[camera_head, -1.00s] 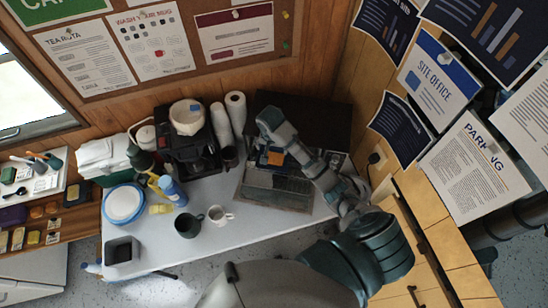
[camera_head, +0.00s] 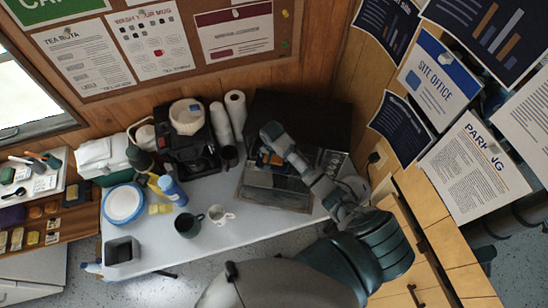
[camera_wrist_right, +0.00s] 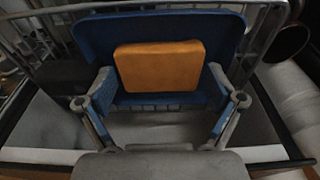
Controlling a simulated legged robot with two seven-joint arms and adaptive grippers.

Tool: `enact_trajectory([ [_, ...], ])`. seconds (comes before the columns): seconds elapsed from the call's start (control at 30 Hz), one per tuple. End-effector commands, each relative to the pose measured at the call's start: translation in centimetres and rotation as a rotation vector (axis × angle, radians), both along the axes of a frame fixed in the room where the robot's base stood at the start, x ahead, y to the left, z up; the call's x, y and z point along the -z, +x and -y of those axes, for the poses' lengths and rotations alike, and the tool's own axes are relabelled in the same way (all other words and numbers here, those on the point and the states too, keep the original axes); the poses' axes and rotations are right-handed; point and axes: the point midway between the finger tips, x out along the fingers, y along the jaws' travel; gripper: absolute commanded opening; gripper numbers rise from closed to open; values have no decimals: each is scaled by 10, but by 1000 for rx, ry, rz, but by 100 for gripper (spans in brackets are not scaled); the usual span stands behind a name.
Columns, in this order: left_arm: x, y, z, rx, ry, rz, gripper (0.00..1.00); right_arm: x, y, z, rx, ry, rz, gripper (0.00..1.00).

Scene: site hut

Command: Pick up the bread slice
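The bread slice (camera_wrist_right: 160,66) is an orange-brown rounded block in the right wrist view. It lies against a larger blue piece (camera_wrist_right: 220,25) inside a wire rack. In the head view only a small orange patch of the bread slice (camera_head: 264,157) shows beside my right gripper (camera_head: 272,150), whose fingers are hard to make out there. In the wrist view my right gripper (camera_wrist_right: 160,103) is open, with one finger left and one right of the slice's near edge. I cannot tell whether either finger touches it. My left gripper is not in view.
The wire rack (camera_wrist_right: 45,40) rises around the slice. A metal-topped tray (camera_head: 272,197) lies under my right forearm. The white table front (camera_head: 270,228) is clear.

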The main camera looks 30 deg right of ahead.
Motion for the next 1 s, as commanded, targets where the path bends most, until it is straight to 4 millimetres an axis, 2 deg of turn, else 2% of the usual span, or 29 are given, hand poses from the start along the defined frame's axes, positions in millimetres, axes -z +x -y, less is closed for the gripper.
enact_trajectory([
  [0.07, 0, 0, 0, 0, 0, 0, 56, 1, -1, 0, 0, 0, -3, 92],
  [0.2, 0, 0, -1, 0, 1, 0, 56, 1, -1, 0, 0, 0, -3, 57],
  [0.23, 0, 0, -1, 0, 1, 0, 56, 1, -1, 0, 0, 0, -3, 56],
  [0.63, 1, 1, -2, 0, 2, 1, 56, -4, 0, 0, 0, 1, -2, 55],
  [0.77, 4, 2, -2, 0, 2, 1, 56, -15, 0, 0, -1, 0, 0, 55],
  [0.9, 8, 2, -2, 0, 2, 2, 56, -37, 1, 0, 0, 1, 3, 55],
  [1.0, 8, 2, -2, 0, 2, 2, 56, -36, -20, -12, -3, 1, -2, 55],
])
